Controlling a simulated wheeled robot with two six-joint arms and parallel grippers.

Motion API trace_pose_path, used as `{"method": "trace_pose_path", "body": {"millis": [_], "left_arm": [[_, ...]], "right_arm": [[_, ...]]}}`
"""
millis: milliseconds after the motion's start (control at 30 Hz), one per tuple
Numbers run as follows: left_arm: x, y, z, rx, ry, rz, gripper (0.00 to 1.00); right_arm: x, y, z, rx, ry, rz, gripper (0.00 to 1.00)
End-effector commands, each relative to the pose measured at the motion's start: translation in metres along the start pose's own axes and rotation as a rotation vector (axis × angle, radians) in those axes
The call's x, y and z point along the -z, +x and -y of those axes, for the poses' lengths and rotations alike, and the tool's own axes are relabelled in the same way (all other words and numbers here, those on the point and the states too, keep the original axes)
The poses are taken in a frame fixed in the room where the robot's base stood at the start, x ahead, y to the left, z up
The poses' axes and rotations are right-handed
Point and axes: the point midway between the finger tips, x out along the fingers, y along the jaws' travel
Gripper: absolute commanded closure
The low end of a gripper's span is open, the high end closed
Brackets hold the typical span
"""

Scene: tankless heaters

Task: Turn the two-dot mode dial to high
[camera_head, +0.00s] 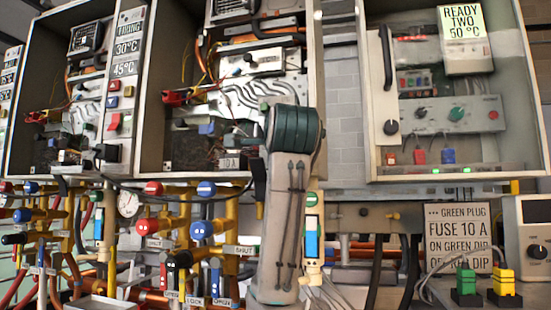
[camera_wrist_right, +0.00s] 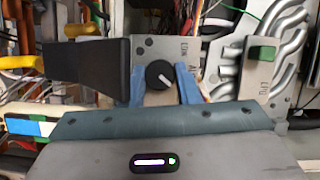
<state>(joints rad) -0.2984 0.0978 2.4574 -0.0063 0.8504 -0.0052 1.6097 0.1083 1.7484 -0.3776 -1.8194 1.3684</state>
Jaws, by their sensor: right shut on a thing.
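In the right wrist view a round black dial (camera_wrist_right: 160,74) with a white pointer line sits on a grey metal plate (camera_wrist_right: 188,75). Dark printed lettering, partly hidden, stands on the plate to its right. Which setting the pointer marks is too small to tell, and I cannot make out a two-dot mark. The blue fingers of my right gripper (camera_wrist_right: 160,84) are shut on the dial, one on each side. In the head view my right arm reaches up into the middle cabinet, and its wrist hides the gripper and the dial. My left gripper is not in view.
Bent silver pipes (camera_wrist_right: 290,50) and wires lie around. In the head view, the right cabinet holds a control panel (camera_head: 450,115); valves and pipes crowd below. A sign (camera_head: 458,236) stands lower right.

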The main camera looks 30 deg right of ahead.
Motion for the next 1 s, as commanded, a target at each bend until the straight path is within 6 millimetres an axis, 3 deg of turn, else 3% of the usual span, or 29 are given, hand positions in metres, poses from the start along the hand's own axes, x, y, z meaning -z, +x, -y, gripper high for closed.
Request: {"method": "trace_pose_path", "body": {"millis": [467,500,600,1000], "left_arm": [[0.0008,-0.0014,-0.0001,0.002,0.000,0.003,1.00],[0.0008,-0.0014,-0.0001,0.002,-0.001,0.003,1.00],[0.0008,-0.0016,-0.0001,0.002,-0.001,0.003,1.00],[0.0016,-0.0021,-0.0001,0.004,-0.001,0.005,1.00]], "right_arm": [[0.0004,0.0003,-0.0006,0.004,0.012,-0.002,0.94],[0.0004,0.0003,-0.0006,0.004,0.012,-0.002,0.65],[0.0003,0.0003,-0.0006,0.003,0.011,-0.001,0.49],[-0.0004,0.0007,-0.0018,-0.001,0.008,0.000,0.49]]}}
